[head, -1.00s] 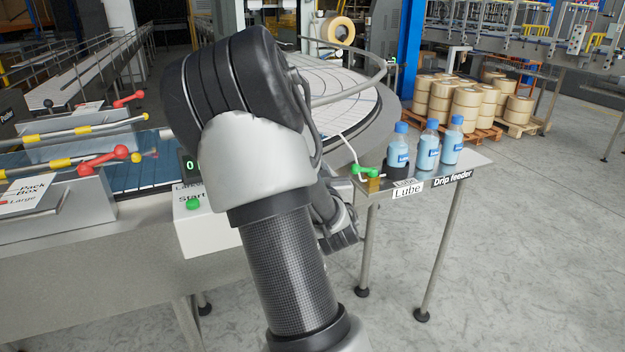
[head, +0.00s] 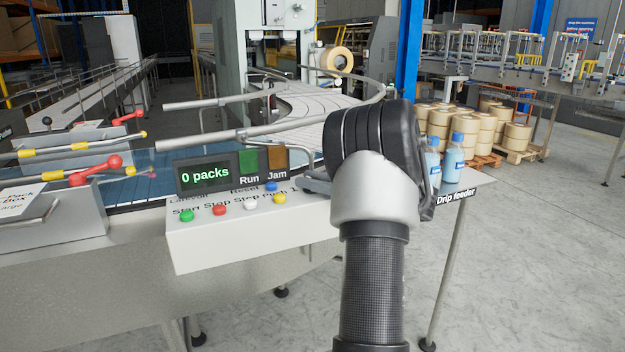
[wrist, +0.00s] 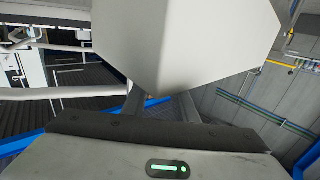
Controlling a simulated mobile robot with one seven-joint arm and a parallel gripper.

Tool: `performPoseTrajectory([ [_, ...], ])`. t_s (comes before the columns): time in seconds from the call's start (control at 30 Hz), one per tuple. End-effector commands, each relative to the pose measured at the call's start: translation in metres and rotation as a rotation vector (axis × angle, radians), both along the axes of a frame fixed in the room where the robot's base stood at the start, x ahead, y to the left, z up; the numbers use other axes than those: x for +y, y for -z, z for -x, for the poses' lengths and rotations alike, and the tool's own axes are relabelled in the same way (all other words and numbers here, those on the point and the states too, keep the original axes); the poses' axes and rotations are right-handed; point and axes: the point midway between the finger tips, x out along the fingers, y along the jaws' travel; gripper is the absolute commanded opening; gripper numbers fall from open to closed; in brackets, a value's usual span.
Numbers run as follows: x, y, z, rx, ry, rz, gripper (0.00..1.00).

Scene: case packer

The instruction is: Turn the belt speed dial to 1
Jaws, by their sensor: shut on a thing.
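The white control panel (head: 215,250) stands at the front edge of the line, with a row of coloured buttons and a "0 packs" display (head: 205,174). My gripper (head: 316,184) is at the panel's right end, partly hidden by my arm. In the wrist view, a pale box-like body (wrist: 185,45), which looks like the panel, covers the fingertips of my gripper (wrist: 163,103). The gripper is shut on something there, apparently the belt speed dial. The dial, its pointer and its scale are hidden, so its setting cannot be read.
Red-knobbed levers (head: 95,171) stand at the left. Blue-capped bottles (head: 453,160) stand on the drip feeder table at the right, close to my arm. A curved guide rail (head: 300,118) runs behind the panel.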

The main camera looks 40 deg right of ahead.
Motion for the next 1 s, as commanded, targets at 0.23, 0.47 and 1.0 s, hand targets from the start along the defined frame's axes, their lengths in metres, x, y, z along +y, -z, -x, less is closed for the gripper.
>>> performPoseTrajectory([
  [0.23,-0.0014,-0.0037,-0.0008,-0.001,-0.237,-0.001,0.04],
  [0.47,-0.0012,-0.0058,-0.0006,-0.005,-0.450,-0.002,0.04],
  [1.0,0.0008,-0.0030,-0.0011,-0.006,-0.706,0.000,0.04],
])
